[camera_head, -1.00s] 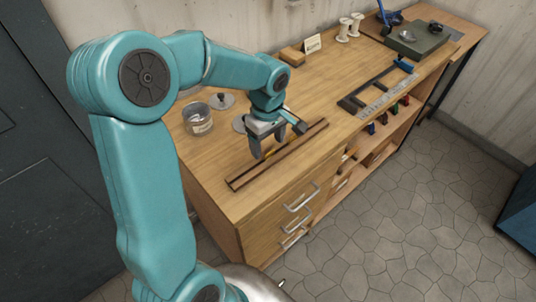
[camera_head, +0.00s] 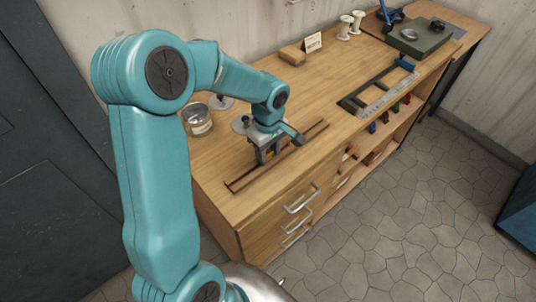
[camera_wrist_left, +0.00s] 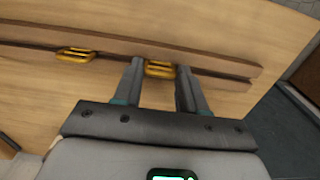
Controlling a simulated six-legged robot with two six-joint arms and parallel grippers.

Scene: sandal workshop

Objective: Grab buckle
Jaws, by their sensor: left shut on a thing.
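Two yellow buckles show in the wrist view. One buckle (camera_wrist_left: 159,68) is between the fingers of my left gripper (camera_wrist_left: 158,71), which is shut on it. The other buckle (camera_wrist_left: 75,54) lies to the left, between the two brown strips of a wooden rack (camera_wrist_left: 215,62). In the head view my left gripper (camera_head: 267,157) points down at the rack (camera_head: 240,183) near the bench's front edge; the buckles are mostly hidden there. The held buckle is still at the rack; I cannot tell whether it is lifted. My right gripper is not in view.
The wooden bench (camera_head: 225,203) carries a glass jar (camera_head: 198,120) and round metal discs (camera_head: 221,102) behind the gripper. A wooden block (camera_head: 292,55), a small card (camera_head: 312,42) and white spools (camera_head: 345,27) stand at the back. A dark frame (camera_head: 378,88) lies to the right.

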